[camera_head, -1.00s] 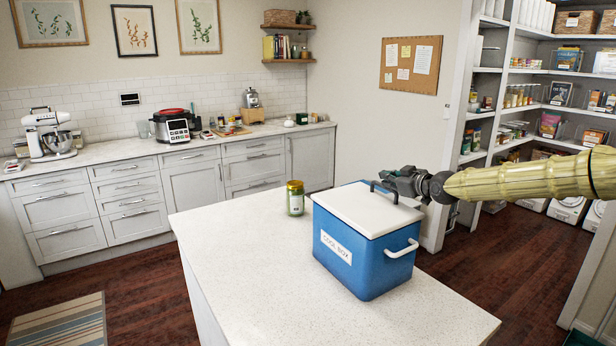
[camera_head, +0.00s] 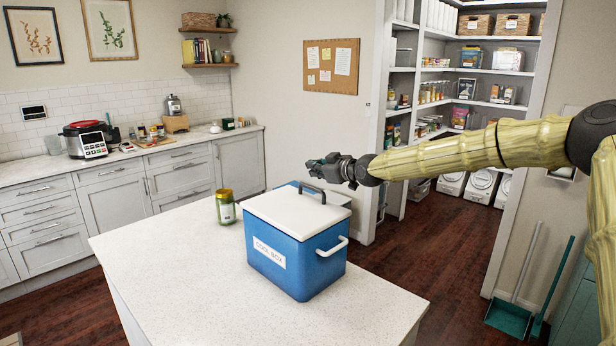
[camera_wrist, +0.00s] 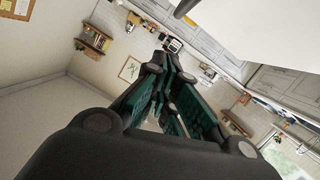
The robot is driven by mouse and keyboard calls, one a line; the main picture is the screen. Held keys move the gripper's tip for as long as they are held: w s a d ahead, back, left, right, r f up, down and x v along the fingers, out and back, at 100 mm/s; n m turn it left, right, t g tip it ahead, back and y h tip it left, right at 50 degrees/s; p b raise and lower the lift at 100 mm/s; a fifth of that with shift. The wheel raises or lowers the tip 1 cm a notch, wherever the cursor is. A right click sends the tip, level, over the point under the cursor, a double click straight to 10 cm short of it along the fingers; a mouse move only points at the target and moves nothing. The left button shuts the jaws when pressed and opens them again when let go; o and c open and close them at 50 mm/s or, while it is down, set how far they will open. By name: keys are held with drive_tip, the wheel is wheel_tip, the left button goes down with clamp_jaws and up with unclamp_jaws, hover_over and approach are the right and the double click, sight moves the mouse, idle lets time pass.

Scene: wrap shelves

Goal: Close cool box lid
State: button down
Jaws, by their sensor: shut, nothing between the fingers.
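The blue cool box (camera_head: 315,262) stands on the white countertop, with a label on its front and a white side handle. Its white lid (camera_head: 290,214) lies flat across the top, with no gap that I can see. In the wrist view the dark and green fingers (camera_wrist: 165,85) show close together, with the wall and kitchen beyond; the lid cannot be made out for sure there.
A jar with a yellow-green lid (camera_head: 226,210) stands left of the box on the countertop (camera_head: 170,260). The front of the countertop is clear. Pantry shelves (camera_head: 470,70) stand behind right.

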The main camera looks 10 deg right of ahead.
drive_tip(key=b+v, duration=0.2)
drive_tip(key=v, duration=0.7)
drive_tip(key=shift+d+b, duration=0.2)
drive_tip(key=shift+b, duration=0.15)
